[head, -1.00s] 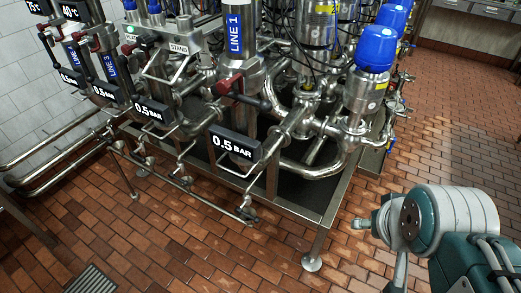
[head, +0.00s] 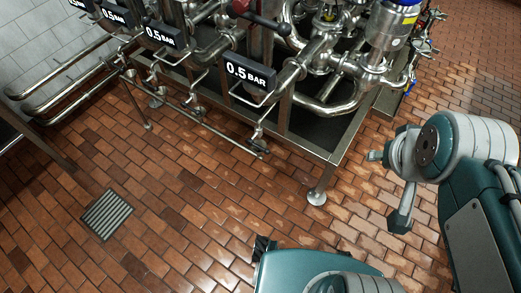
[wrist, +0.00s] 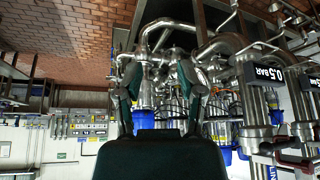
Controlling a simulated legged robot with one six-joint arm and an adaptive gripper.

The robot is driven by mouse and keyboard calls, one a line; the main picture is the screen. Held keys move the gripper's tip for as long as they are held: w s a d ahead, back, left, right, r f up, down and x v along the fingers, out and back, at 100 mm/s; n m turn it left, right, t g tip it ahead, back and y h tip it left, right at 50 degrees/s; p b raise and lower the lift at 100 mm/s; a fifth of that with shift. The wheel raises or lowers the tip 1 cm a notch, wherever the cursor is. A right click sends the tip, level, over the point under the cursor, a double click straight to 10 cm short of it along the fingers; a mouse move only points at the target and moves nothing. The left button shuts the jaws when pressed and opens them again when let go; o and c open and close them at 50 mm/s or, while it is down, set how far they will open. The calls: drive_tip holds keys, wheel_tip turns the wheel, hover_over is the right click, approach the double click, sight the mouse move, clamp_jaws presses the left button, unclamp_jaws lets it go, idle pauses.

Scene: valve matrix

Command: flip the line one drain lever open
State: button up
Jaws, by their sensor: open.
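In the head view, line one's black 0.5 BAR display (head: 249,73) hangs at the front of the pipe rack. A red-handled lever (head: 258,20) with a black end is above it. A small valve fitting (head: 256,145) sits on the low pipe below the display. I cannot tell which part is the drain lever, or its position. In the wrist view, my gripper (wrist: 159,75) is open, its two fingers apart, with pipework behind and nothing seen between them. The wrist picture is upside down.
The steel rack leg (head: 318,180) stands at the front right corner. Long steel pipes (head: 70,80) run out at the left. A floor drain grate (head: 107,214) lies in the tiled floor (head: 170,220), which is clear in front of the rack.

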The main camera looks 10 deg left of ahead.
drive_tip(key=shift+w+a+f, duration=0.15)
drive_tip(key=shift+w+a, duration=0.05)
drive_tip(key=shift+w, duration=0.05)
clamp_jaws()
drive_tip(key=w+a+f+m+g+y, duration=0.3)
drive_tip(key=w+a+f+g+y, duration=0.2)
drive_tip(key=w+a+f+y, duration=0.35)
drive_tip(key=w+a+f+m+g+y, duration=0.4)
drive_tip(key=w+a+f+g+y, duration=0.15)
drive_tip(key=w+f, duration=0.5)
wheel_tip(320, 180, down, 30)
drive_tip(key=m+t+y, duration=0.5)
drive_tip(key=m+t, duration=0.7)
drive_tip(key=shift+w+a+m+y, duration=0.15)
drive_tip(key=shift+w+m+y, duration=0.15)
drive_tip(key=shift+w, duration=0.15)
